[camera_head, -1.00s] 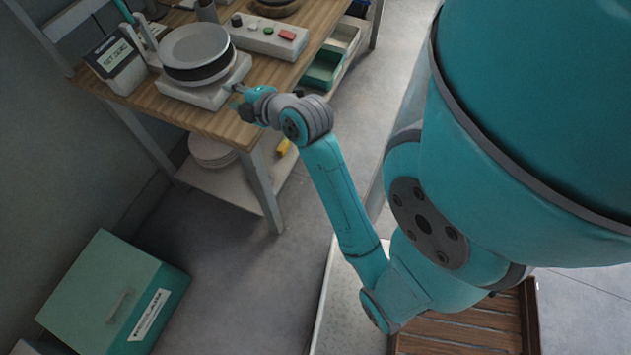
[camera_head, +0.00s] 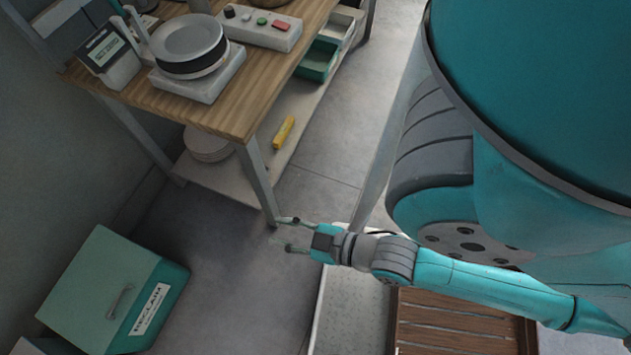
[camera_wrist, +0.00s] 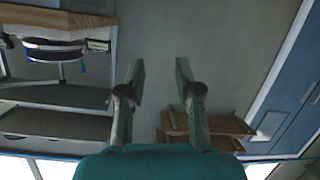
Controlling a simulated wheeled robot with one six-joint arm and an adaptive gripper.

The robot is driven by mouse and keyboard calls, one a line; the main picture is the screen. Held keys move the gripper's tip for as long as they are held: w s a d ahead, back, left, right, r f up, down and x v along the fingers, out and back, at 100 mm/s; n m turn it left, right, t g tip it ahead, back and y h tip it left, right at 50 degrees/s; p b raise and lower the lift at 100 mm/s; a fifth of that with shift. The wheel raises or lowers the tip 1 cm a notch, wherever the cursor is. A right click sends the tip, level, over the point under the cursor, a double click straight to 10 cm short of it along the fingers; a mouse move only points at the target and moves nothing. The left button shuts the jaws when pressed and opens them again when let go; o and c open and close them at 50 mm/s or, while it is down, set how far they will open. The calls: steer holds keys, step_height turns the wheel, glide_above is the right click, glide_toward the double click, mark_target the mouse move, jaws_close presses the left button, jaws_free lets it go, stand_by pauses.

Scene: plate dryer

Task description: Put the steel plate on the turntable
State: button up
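A round grey steel plate (camera_head: 188,36) lies flat on top of a round turntable (camera_head: 193,66) with a dark band, on a pale square base (camera_head: 198,84), near the left end of the wooden bench. My gripper (camera_head: 287,234) is away from the bench, in the open space to the right of the bench leg and lower in the picture. Its two fingers are spread with nothing between them. The wrist view also shows the gripper (camera_wrist: 159,72) open and empty. The underside of the plate is hidden.
The wooden bench (camera_head: 240,115) also carries a display box (camera_head: 110,55) and a control box with buttons (camera_head: 262,27). Stacked white plates (camera_head: 207,143) and a yellow object (camera_head: 284,131) are on the lower shelf. A teal box (camera_head: 115,295) stands at lower left. Floor between is clear.

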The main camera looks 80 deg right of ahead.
steer(key=s+a+r+m+y, duration=0.1)
steer(key=s+a+r+y, duration=0.1)
steer(key=s, duration=0.5)
steer(key=shift+a, duration=0.4)
